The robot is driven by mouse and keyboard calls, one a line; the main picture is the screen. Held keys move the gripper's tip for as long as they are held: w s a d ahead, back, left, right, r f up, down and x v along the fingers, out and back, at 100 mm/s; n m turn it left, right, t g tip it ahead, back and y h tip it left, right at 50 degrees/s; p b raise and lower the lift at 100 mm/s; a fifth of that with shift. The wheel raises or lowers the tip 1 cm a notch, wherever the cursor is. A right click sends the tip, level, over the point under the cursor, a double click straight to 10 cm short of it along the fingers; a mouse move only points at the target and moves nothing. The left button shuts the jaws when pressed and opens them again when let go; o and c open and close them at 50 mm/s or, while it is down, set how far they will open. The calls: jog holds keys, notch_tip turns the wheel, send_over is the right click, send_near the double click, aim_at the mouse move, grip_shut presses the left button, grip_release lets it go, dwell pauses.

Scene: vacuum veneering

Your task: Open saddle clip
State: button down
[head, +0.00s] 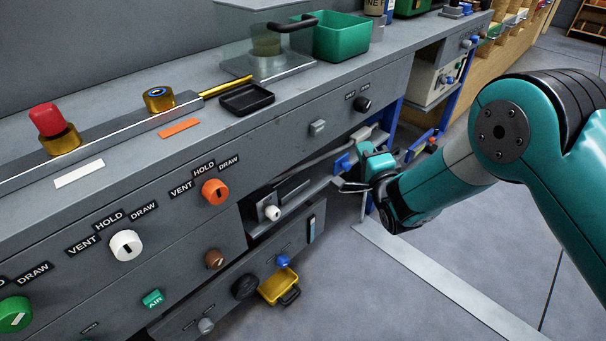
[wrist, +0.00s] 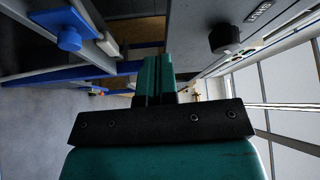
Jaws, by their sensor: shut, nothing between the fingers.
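My gripper (head: 366,155) is under the bench front at the right end of the open bay. Its teal fingers (wrist: 153,78) are together with nothing between them. A blue piece (head: 342,163) sits on a grey bar just left of my gripper in the head view. A blue piece with a round knob (wrist: 69,38) shows at the upper left of the wrist view, apart from the fingers, with a pale end piece (wrist: 108,44) near it. I cannot tell for certain which part is the saddle clip, or whether it is open.
A black knob (head: 363,104) is on the bench front above my gripper; it also shows in the wrist view (wrist: 223,38). A blue leg (head: 391,125) stands close behind. The floor (head: 410,300) below is clear.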

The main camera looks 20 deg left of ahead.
jog(key=s+a+f+g+y+b, duration=0.1)
jog(key=s+a+f+g+y, duration=0.1)
jog(key=s+f+y, duration=0.85)
jog(key=w+a+r+b, duration=0.1)
jog(key=a+b, duration=0.1)
jog(key=a, duration=0.1)
jog(key=w+a+r+h+b, duration=0.1)
jog(key=a+r+b, duration=0.1)
jog(key=a+b, duration=0.1)
jog(key=w+a+r+h+b, duration=0.1)
jog(key=a+r+b, duration=0.1)
jog(key=a+b, duration=0.1)
jog(key=shift+w+a+r+n+t, duration=0.1)
jog(key=shift+w+a+n+t, duration=0.1)
jog(key=shift+a+n+t, duration=0.15)
jog(key=shift+s+a+r, duration=0.15)
jog(key=shift+a+r, duration=0.25)
jog(key=shift+a, duration=0.05)
jog(key=p, duration=0.2)
jog(key=r+p, duration=0.1)
jog(key=p, duration=0.1)
jog(key=shift+a+r, duration=0.25)
jog(key=shift+a, duration=0.1)
jog(key=shift+w+f, duration=0.2)
jog(key=shift+f, duration=0.05)
